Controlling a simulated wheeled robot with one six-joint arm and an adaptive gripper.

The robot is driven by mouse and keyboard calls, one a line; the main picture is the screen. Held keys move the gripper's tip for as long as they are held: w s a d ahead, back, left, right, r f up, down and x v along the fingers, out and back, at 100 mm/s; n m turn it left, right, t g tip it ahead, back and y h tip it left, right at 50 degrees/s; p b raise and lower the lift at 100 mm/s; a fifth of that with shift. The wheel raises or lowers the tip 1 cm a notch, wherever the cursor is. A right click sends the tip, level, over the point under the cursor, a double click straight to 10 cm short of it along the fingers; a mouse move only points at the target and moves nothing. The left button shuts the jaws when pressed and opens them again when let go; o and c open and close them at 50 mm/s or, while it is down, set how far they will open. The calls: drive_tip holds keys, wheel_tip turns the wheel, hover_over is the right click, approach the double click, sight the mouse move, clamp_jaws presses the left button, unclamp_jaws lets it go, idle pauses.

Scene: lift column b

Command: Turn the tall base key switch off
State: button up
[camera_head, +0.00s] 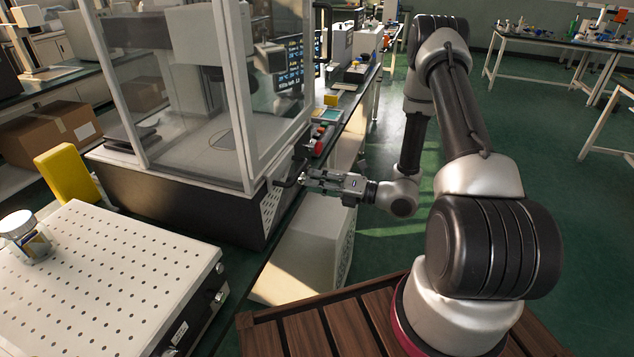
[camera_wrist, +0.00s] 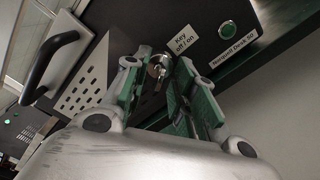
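The key switch (camera_wrist: 157,67) is a round silver lock with a key in it, on the dark base panel of the tall enclosure. It shows in the wrist view beside a white label (camera_wrist: 183,42) reading "Key off / on". My gripper (camera_wrist: 167,88) is open, with its two green-padded fingers on either side of the key. I cannot tell whether a finger touches the key. In the head view my gripper (camera_head: 305,180) reaches left to the right side of the enclosure's base (camera_head: 190,195). The key switch is hidden there.
A black handle (camera_wrist: 50,68) is at the left in the wrist view. A green round button (camera_wrist: 227,28) and a "Nanounit Desk 50" label (camera_wrist: 233,53) are to the right of the key. A white perforated plate (camera_head: 95,270) lies at the front left. A white cabinet (camera_head: 310,250) stands below my gripper.

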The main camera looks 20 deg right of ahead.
clamp_jaws()
drive_tip(key=shift+n, duration=0.3)
drive_tip(key=n, duration=1.1)
drive_tip(key=shift+f, duration=0.1)
drive_tip(key=shift+n, duration=0.3)
idle(0.4)
unclamp_jaws()
drive_tip(key=v, duration=1.2)
